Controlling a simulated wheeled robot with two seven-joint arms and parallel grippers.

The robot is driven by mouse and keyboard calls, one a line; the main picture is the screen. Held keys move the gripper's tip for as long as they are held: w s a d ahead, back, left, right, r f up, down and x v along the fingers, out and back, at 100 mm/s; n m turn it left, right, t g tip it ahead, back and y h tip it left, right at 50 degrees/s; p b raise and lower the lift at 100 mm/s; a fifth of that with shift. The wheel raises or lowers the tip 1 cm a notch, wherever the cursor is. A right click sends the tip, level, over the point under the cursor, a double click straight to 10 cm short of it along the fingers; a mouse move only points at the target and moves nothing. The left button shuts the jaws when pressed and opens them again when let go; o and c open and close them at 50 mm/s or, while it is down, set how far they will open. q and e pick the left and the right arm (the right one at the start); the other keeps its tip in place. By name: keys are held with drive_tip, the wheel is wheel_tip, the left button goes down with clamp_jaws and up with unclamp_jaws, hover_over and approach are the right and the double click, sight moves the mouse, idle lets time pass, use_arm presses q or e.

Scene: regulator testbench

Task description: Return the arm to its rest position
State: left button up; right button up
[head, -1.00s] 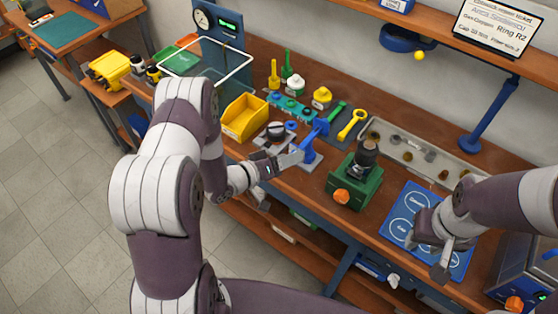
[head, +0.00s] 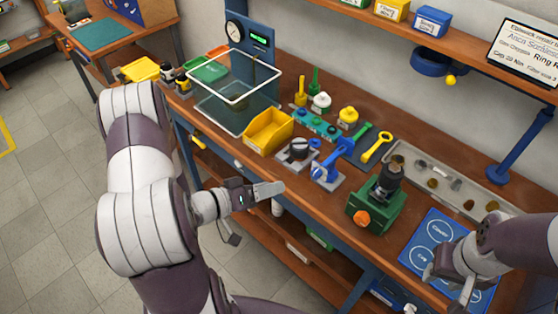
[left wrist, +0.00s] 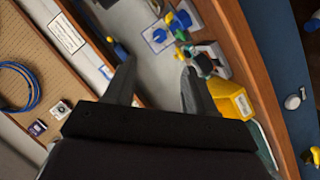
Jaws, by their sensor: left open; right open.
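My left gripper (head: 262,198) is open and empty in the head view, in front of the workbench's front edge and clear of the parts on it. Its two spread fingers (left wrist: 155,85) show in the left wrist view with nothing between them. My right gripper (head: 452,287) is open, over the blue mat with labelled circles (head: 437,233) at the lower right. I cannot tell whether it touches the mat. The blue fixture (head: 328,170) stands on the bench behind my left gripper, apart from it. It also shows in the left wrist view (left wrist: 181,20).
A yellow bin (head: 268,131), a green vise block (head: 376,204) with a dark part, and a grey tray (head: 455,185) stand on the bench. A wire-framed screen (head: 236,75) stands further left. The floor (head: 45,200) at left is clear.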

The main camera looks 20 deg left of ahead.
use_arm(q)
drive_tip(key=s+a+f+g+y, duration=0.6)
drive_tip(key=a+f+g+y, duration=0.15)
drive_tip(key=a+y, duration=0.2)
drive_tip(key=s+d+r+m+g, duration=0.2)
drive_tip(key=d+r+g, duration=0.1)
drive_tip(key=d+r, duration=0.9)
drive_tip(key=shift+s+d+r+h, duration=0.3)
drive_tip(key=shift+s+d+h, duration=0.15)
drive_tip(key=shift+d, duration=0.1)
drive_tip(key=shift+d, duration=0.15)
